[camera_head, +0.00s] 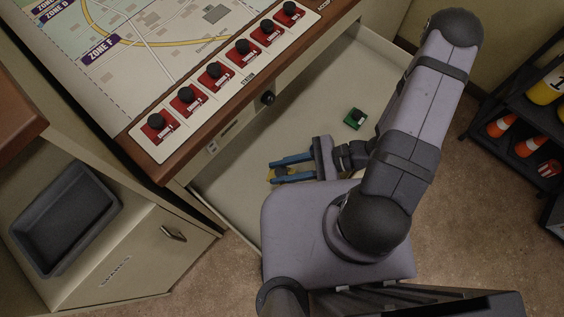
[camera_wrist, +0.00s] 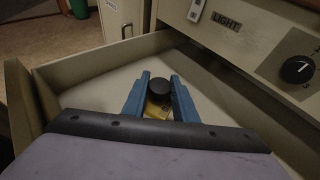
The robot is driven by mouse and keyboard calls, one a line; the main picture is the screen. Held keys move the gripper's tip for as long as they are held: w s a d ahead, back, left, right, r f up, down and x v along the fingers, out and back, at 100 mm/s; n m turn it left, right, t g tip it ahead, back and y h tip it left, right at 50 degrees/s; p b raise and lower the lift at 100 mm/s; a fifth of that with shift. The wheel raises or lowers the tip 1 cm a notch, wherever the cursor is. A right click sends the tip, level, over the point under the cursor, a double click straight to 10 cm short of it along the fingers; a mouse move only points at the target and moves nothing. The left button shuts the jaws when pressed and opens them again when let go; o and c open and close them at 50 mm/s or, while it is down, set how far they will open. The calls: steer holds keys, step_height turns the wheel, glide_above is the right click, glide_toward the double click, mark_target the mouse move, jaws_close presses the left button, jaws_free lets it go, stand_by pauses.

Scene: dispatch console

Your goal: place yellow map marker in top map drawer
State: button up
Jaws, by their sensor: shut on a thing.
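The yellow map marker (camera_wrist: 156,109) has a black knob on top and sits between the blue fingers of my gripper (camera_wrist: 160,80) in the wrist view. My gripper is shut on it. In the head view a bit of the marker's yellow (camera_head: 271,175) shows at the fingers of my gripper (camera_head: 274,171). Both are over the floor of the open drawer (camera_head: 310,100) below the map table, inside its walls. I cannot tell whether the marker touches the drawer floor. My arm hides part of the drawer.
A green marker (camera_head: 355,119) lies in the drawer, to the right of my gripper. The map table (camera_head: 185,35) with several red, black-knobbed pieces overhangs the drawer's back. A grey tray (camera_head: 68,217) stands on a cabinet at left. A dark shelf (camera_head: 520,130) with cones is at right.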

steer(key=shift+f, duration=2.1)
steer(key=shift+f, duration=0.1)
steer(key=shift+f+b, duration=0.35)
steer(key=shift+b, duration=0.2)
steer(key=shift+f, duration=0.2)
steer(key=o, duration=1)
steer(key=shift+o, duration=0.2)
steer(key=shift+r, duration=0.2)
